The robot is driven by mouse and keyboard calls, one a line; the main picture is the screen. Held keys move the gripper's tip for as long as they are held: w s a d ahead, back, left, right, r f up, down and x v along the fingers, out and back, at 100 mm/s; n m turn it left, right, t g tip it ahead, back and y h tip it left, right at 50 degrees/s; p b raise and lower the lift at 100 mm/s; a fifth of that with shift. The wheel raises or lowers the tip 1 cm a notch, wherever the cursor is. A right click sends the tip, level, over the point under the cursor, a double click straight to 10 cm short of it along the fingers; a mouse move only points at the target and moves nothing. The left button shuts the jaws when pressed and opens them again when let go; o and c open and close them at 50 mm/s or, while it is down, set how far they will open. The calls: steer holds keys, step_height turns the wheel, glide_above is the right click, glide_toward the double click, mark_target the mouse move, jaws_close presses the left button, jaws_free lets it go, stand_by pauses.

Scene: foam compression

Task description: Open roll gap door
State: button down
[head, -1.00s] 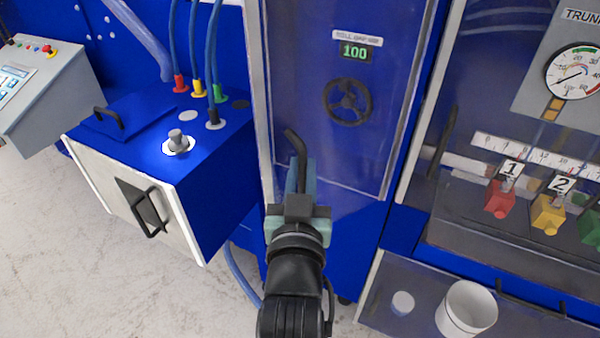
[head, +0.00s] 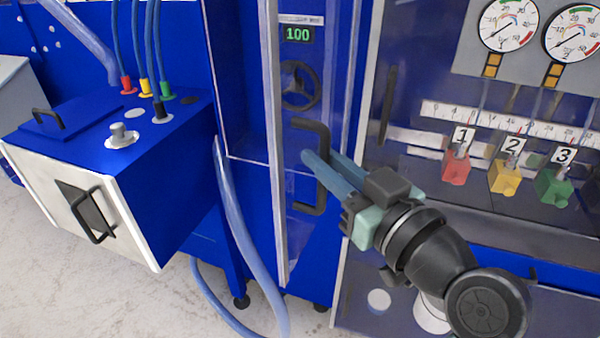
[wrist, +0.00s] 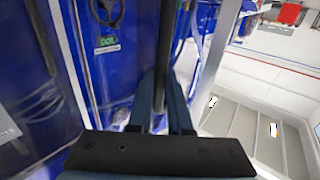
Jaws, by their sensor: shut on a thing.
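The roll gap door (head: 275,130) is a clear panel with a pale frame, standing partly open toward me, its left edge swung away from the blue cabinet. Its black bar handle (head: 321,135) shows in front of the cabinet. My gripper (head: 322,168) reaches in from the lower right, its blue-grey fingers shut around the handle. In the wrist view, the dark handle (wrist: 167,45) runs between the two fingers (wrist: 164,105). Behind the door are a black handwheel (head: 300,86) and a green display (head: 298,34) reading 100.
A blue box (head: 100,150) with hoses stands at the left. Blue hoses (head: 240,225) hang below the cabinet's left side. At the right are gauges (head: 508,25) and numbered red, yellow and green blocks (head: 505,175).

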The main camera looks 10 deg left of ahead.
steer(key=shift+d+r+n+g+y+b, duration=0.1)
steer(key=shift+d+n+g+y+b, duration=0.2)
steer(key=shift+d, duration=0.4)
steer(key=shift+d+r+n+g+y+b, duration=0.1)
steer(key=shift+d+n+b, duration=0.2)
steer(key=shift+d, duration=0.35)
steer(key=c, duration=1.2)
jaws_free()
steer(key=shift+c, duration=0.2)
steer(key=o, duration=0.4)
steer(key=shift+w+f, duration=0.15)
steer(key=b+v, duration=0.3)
steer(key=v, duration=1)
